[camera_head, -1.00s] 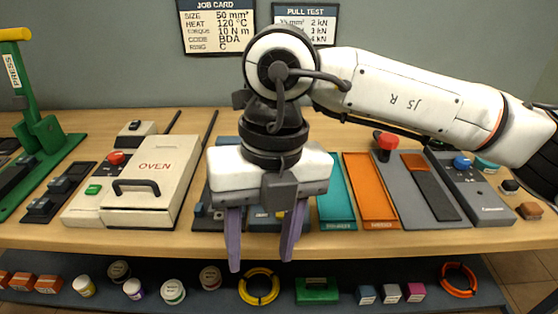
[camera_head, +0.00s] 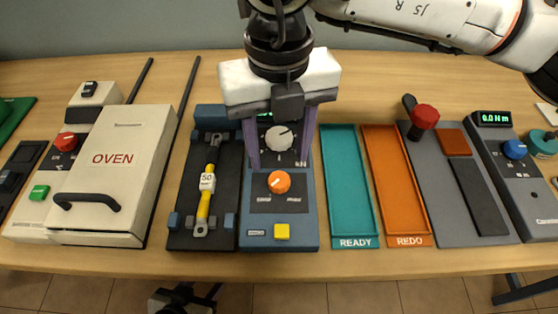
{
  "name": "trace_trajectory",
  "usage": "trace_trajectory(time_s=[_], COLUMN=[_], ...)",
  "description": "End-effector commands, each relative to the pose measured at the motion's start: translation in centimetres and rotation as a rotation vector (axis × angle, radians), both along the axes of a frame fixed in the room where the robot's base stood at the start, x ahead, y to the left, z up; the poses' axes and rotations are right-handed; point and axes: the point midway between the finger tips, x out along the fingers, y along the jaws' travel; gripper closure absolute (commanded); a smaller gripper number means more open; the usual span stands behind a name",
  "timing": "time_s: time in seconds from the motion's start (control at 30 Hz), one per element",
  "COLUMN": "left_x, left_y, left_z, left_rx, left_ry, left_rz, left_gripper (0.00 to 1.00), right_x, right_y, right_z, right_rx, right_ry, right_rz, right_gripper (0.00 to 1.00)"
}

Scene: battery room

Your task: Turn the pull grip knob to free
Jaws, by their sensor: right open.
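The pull tester is a blue and dark-grey unit (camera_head: 248,215) in the middle of the bench. An orange knob with a white pointer line (camera_head: 278,182) sits on its dark panel, with small labels at either side that I cannot read for certain. A grey dial knob (camera_head: 280,138) sits farther back on the same unit. My right gripper (camera_head: 279,165) points down over the unit, open and empty. Its two purple fingers show on either side of the grey dial, and their tips are just behind the orange knob in the picture.
A yellow cable piece (camera_head: 205,195) lies in a black fixture (camera_head: 180,225) left of the tester. A yellow button (camera_head: 282,231) is in front of the orange knob. A teal tray (camera_head: 354,242) and an orange tray (camera_head: 408,240) lie to the right. The oven (camera_head: 135,135) is farther left.

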Motion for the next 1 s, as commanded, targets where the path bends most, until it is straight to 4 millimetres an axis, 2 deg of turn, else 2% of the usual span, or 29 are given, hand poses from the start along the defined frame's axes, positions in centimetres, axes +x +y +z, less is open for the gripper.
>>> trace_trajectory(time_s=[0.1,0.3,0.5,0.73,0.77,1.0], left_x=[-0.4,-0.2,0.5,0.9,0.9,0.8], left_y=[0.0,-0.1,-0.1,-0.1,-0.1,-0.1], left_z=[0.2,0.6,1.0,1.3,1.3,1.3], left_rx=[0.000,0.000,-0.001,-0.003,-0.003,-0.003], left_ry=[0.008,0.005,-0.009,-0.021,-0.020,-0.018], left_rz=[-0.001,0.000,-0.001,-0.001,-0.001,-0.001], left_gripper=[0.55,0.55,0.55,0.55,0.55,0.55], right_x=[-0.1,0.0,0.0,0.0,0.0,0.0], right_y=[-0.1,0.0,0.0,0.0,0.0,0.0], right_z=[-2.3,-5.3,-6.6,-6.7,-6.7,-6.6], right_rx=[-0.002,-0.001,0.000,0.000,0.000,0.000], right_ry=[0.004,0.002,0.001,0.000,0.000,0.000], right_rz=[-0.001,-0.001,-0.001,-0.001,-0.001,-0.001], right_gripper=[0.53,0.53,0.53,0.53,0.54,0.94])
